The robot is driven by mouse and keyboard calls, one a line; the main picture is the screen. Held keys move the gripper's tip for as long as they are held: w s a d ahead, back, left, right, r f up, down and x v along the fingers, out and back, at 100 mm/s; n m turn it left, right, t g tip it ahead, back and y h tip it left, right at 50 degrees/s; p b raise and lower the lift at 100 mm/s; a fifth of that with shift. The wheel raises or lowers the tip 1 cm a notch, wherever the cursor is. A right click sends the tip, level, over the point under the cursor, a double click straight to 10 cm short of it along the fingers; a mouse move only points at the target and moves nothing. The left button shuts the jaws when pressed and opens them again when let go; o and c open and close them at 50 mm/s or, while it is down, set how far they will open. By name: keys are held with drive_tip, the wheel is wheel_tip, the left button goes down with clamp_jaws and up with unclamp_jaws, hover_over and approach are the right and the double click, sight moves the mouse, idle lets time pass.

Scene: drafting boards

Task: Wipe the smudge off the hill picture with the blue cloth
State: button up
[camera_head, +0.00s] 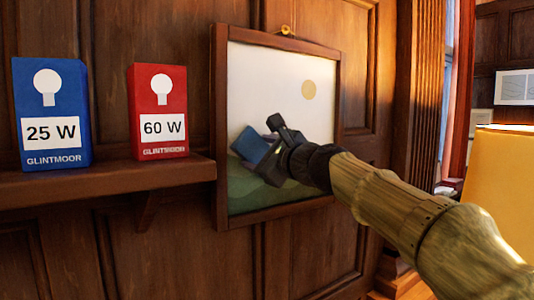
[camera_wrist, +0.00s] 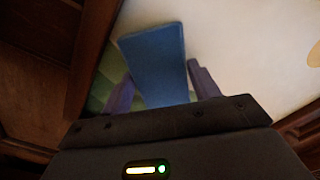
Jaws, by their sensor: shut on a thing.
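The hill picture (camera_head: 262,82) hangs in a brown wooden frame on the panelled wall, with a pale sky, a tan sun disc and green hills low down. My gripper (camera_head: 268,150) is in front of its lower middle, shut on the blue cloth (camera_head: 250,146). In the wrist view the cloth (camera_wrist: 155,60) sticks out flat between the two fingers of my gripper (camera_wrist: 160,92), over the picture near its frame edge. I cannot tell whether the cloth touches the picture. I cannot make out a smudge; the cloth and gripper hide part of the hills.
A wooden shelf (camera_head: 110,183) left of the picture holds a blue 25 W box (camera_head: 52,112) and a red 60 W box (camera_head: 158,110). A yellow lampshade (camera_head: 503,185) stands at the right, near my arm. A brass hook (camera_head: 286,30) is above the frame.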

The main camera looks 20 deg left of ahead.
drive_tip(key=shift+s+a+r, duration=0.15)
drive_tip(key=shift+s+a, duration=0.45)
drive_tip(key=shift+s, duration=0.15)
drive_tip(key=shift+s+d, duration=0.2)
drive_tip(key=shift+d, duration=0.05)
drive_tip(key=shift+b+v, duration=1.55)
drive_tip(key=shift+v, duration=1.1)
drive_tip(key=b+v, duration=0.1)
drive_tip(key=v, duration=0.2)
